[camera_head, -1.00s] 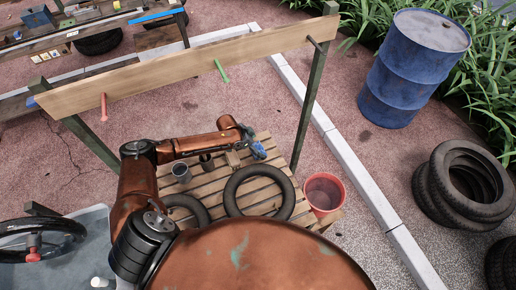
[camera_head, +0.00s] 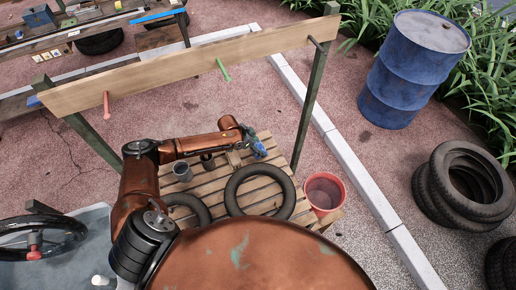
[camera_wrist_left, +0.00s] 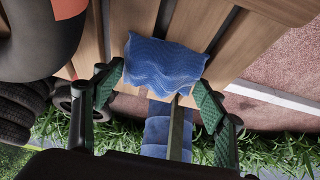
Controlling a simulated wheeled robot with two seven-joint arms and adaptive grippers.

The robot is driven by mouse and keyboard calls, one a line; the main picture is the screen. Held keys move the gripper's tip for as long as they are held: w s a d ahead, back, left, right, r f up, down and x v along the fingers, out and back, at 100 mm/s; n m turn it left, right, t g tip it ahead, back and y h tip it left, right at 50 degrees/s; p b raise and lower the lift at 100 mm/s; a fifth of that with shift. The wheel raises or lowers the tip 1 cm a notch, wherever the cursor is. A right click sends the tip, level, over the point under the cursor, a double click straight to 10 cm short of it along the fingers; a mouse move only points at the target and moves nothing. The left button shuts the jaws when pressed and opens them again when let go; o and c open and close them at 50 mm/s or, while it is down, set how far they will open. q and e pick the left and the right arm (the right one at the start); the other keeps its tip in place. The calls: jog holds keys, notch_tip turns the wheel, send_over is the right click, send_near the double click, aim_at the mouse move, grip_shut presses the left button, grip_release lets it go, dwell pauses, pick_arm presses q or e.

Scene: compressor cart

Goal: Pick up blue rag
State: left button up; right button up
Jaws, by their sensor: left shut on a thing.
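The blue rag (camera_wrist_left: 165,66) is a crumpled, patterned cloth between the green-padded fingers of my left gripper (camera_wrist_left: 158,90) in the left wrist view. My left gripper (camera_head: 255,146) is shut on it. In the head view the rag (camera_head: 260,150) shows as a small blue patch at the end of my left arm, over the far right part of the wooden pallet (camera_head: 207,186). The arm hides part of the pallet. My right gripper is not in view.
A plank on green posts (camera_head: 190,66) spans behind. A blue barrel (camera_head: 414,68) and stacked tyres (camera_head: 465,185) stand at the right.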

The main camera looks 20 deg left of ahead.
aim_at(261, 145)
pick_arm(q)
jog(key=shift+r, duration=0.25)
notch_tip(261, 145, up, 2)
jog(key=shift+r, duration=0.25)
jog(key=s+a+r, duration=0.2)
jog(key=s+r, duration=0.8)
jog(key=s, duration=0.4)
jog(key=shift+w, duration=0.1)
